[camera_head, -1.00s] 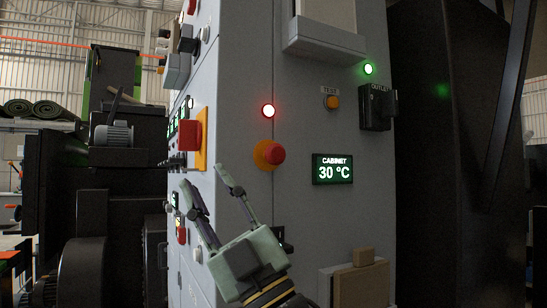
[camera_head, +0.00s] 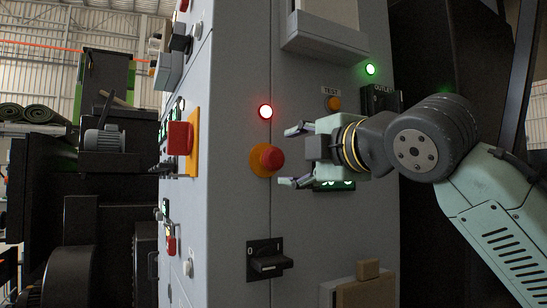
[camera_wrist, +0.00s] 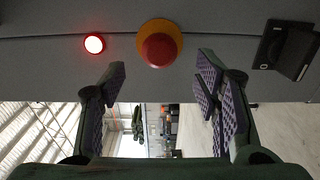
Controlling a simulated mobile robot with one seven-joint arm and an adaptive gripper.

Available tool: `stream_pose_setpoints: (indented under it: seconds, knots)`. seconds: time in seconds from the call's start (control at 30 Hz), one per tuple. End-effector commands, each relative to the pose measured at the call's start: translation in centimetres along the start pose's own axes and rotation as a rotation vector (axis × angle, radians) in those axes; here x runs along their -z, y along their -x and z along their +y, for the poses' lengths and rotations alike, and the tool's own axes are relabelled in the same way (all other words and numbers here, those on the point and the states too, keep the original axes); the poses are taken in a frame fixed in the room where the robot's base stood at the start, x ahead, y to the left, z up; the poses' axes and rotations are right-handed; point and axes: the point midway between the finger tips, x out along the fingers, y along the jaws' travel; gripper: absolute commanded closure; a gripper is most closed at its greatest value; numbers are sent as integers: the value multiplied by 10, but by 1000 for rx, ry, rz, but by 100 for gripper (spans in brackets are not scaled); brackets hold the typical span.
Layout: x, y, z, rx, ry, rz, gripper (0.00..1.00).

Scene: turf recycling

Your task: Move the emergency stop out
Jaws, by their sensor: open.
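The emergency stop (camera_head: 267,159) is a red mushroom button on a round yellow-orange plate, on the grey cabinet front below a lit red lamp. My gripper (camera_head: 291,156) is open and empty, pointing left, with one finger above the button's height and one below it. In the wrist view the emergency stop (camera_wrist: 158,48) sits ahead of and between the two spread fingers (camera_wrist: 162,92). The fingers do not appear to touch it. My gripper and arm hide most of the temperature display and part of the outlet.
A red lamp (camera_head: 265,112) is above the button. A black rotary switch (camera_head: 266,258) is below it. A larger red switch on a yellow plate (camera_head: 181,139) is on the cabinet's left side. A test button (camera_head: 334,104) and a green lamp (camera_head: 370,70) are at upper right.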

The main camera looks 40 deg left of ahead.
Motion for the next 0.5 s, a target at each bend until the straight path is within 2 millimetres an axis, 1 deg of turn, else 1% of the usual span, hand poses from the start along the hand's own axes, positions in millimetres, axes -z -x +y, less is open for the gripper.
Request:
stream_pose_setpoints:
  seconds: [0.03,0.1,0.3,0.4,0.5]
  knots:
    - [1,-10,2,2,1,0,43]
    - [1,-24,2,2,1,0,43]
    - [0,-59,2,-1,1,0,43]
    - [1,-70,2,-1,0,1,43]
    - [0,-77,1,-1,-1,0,43]
